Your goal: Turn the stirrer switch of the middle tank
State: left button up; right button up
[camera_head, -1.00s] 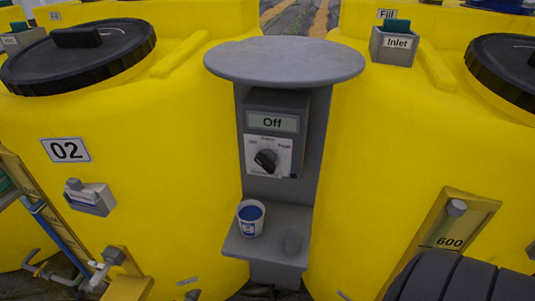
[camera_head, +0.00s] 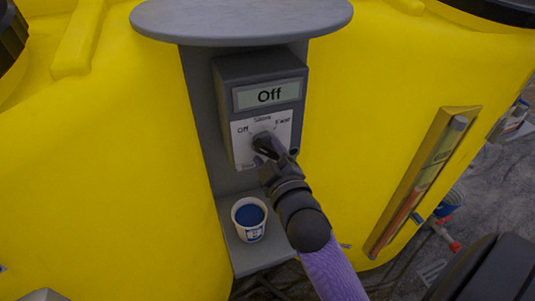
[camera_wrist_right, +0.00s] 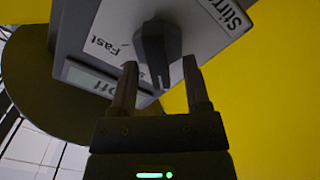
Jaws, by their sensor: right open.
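The stirrer switch is a dark rotary knob (camera_head: 264,143) on a white dial plate (camera_head: 246,150) of a grey control box (camera_head: 231,75). Its display (camera_head: 269,95) reads "Off". In the right wrist view the knob (camera_wrist_right: 159,42) stands between and just beyond my two fingertips, with "Fast" printed beside it. My right gripper (camera_head: 268,150) is open at the knob; in the wrist view its fingers (camera_wrist_right: 160,82) are apart, and I cannot tell if they touch the knob. My left gripper is not in view.
A round grey top (camera_head: 240,18) overhangs the box. Below, a small shelf (camera_head: 245,257) holds a white cup (camera_head: 249,219) with blue contents. Yellow tanks (camera_head: 90,150) stand close on both sides. A level gauge (camera_head: 428,175) is on the right tank.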

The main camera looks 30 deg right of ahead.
jog(key=shift+w+d, duration=0.15)
jog(key=shift+w, duration=0.3)
jog(key=c, duration=0.6)
grip_shut()
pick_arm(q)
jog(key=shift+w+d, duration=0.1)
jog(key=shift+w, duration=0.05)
